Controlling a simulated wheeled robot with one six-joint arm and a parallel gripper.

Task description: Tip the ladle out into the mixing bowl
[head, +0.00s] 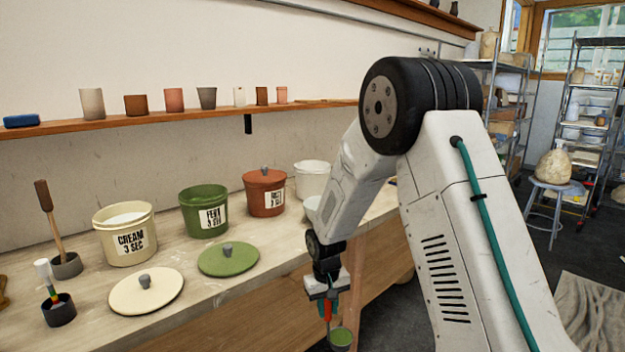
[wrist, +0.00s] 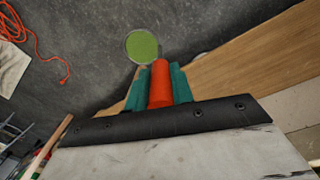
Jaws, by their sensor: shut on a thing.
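My gripper (head: 326,300) is shut on the red handle of the ladle (head: 341,340), in front of the bench's front edge and lower than its top. The ladle's round cup holds green liquid and looks level. In the wrist view the red handle sits between the teal fingers of my gripper (wrist: 160,88), and the green-filled ladle cup (wrist: 143,46) shows beyond it, over the floor. A pale bowl (head: 311,206), perhaps the mixing bowl, stands on the bench, partly hidden behind my arm. The ladle is apart from it.
On the bench (head: 190,290) stand a cream bucket (head: 128,245), an open green bucket (head: 205,222), a lidded red-brown bucket (head: 265,205) and a white bucket (head: 312,178). A cream lid (head: 147,298) and green lid (head: 228,267) lie in front. An orange cord (wrist: 45,50) lies on the floor.

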